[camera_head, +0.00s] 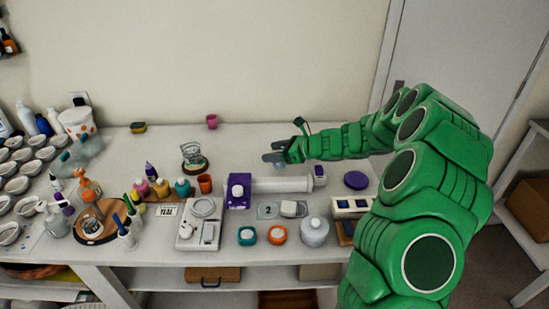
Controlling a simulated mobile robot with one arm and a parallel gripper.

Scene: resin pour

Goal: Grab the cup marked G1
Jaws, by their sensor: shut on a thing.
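My green arm reaches in from the right, and my gripper (270,152) is over the back middle of the table. Its grey jaws are shut on a small pale bluish thing (281,164), mostly hidden by the fingers; I cannot tell whether it is a cup. I cannot read a G1 mark anywhere. A pink cup (212,121) stands at the back by the wall. An orange cup (205,184) stands left of the purple box. A clear glass vessel (191,151) sits on a round dark stand.
Below my gripper lie a purple box (238,191) and a long pale roll (280,185). Bottles and bowls crowd the left. The table's back strip is mostly clear.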

